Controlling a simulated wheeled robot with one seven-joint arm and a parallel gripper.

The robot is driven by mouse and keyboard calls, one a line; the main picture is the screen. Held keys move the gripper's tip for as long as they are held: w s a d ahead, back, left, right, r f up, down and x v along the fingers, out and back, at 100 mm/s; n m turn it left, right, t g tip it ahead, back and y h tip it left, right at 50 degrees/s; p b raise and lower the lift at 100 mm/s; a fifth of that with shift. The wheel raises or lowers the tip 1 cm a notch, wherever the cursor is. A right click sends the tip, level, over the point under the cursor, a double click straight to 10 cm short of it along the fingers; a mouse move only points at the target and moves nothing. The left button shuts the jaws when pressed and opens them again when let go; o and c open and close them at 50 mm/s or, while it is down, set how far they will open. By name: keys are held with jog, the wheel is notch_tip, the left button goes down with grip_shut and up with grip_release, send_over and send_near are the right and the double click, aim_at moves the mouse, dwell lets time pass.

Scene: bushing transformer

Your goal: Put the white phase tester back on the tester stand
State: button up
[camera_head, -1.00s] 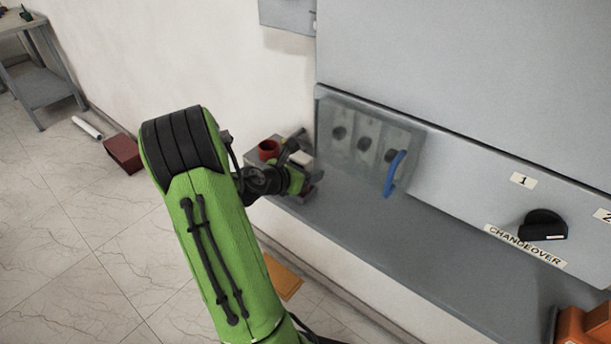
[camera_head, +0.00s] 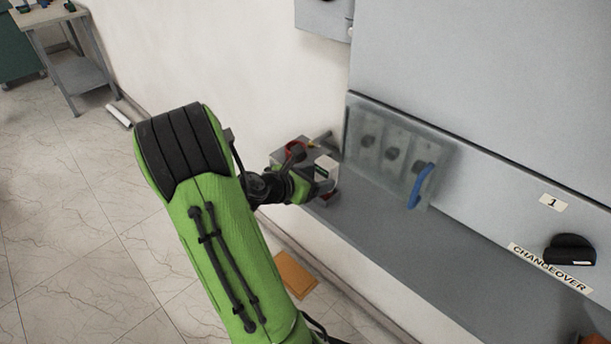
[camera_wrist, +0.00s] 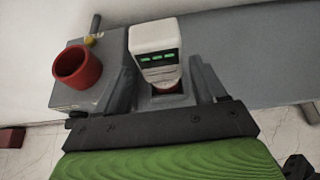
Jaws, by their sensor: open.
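The white phase tester (camera_head: 326,168) shows its small green-lit display in the wrist view (camera_wrist: 158,42). It appears upright at the grey tester stand (camera_head: 287,157), with a red part just below it; whether it is fully seated I cannot tell. The stand's grey block also shows in the wrist view (camera_wrist: 75,98), with a red cup (camera_wrist: 77,67) on its left part. My gripper (camera_head: 303,187) is at the stand, close beside the tester. In the wrist view my gripper (camera_wrist: 165,80) is open, its dark fingers on either side of the tester's lower end, apparently not clamped.
The stand is at the left end of a grey shelf (camera_head: 385,235) below the cabinet. A clear cover with a blue handle (camera_head: 421,186) is just right of it. A black changeover knob (camera_head: 570,250) is further right. The middle of the shelf is clear.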

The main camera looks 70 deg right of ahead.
jog(key=w+a+r+m+t+y, duration=0.25)
jog(key=w+a+m+t, duration=0.2)
jog(key=a, duration=0.65)
jog(key=w+a+r+m+t+y, duration=0.2)
jog(key=w+a+m+t+y, duration=0.25)
jog(key=a, duration=0.65)
jog(key=s+a+r+m+y, duration=0.1)
jog(key=a+r+m+y, duration=0.1)
jog(key=a, duration=0.7)
jog(key=s+a+r+m+t+y, duration=0.1)
jog(key=s+a+r+m+y, duration=0.1)
jog(key=a, duration=0.6)
jog(key=shift+s+a+r+t+y+p, duration=0.2)
jog(key=shift+a+r+t+y+p, duration=0.15)
jog(key=shift+r, duration=0.55)
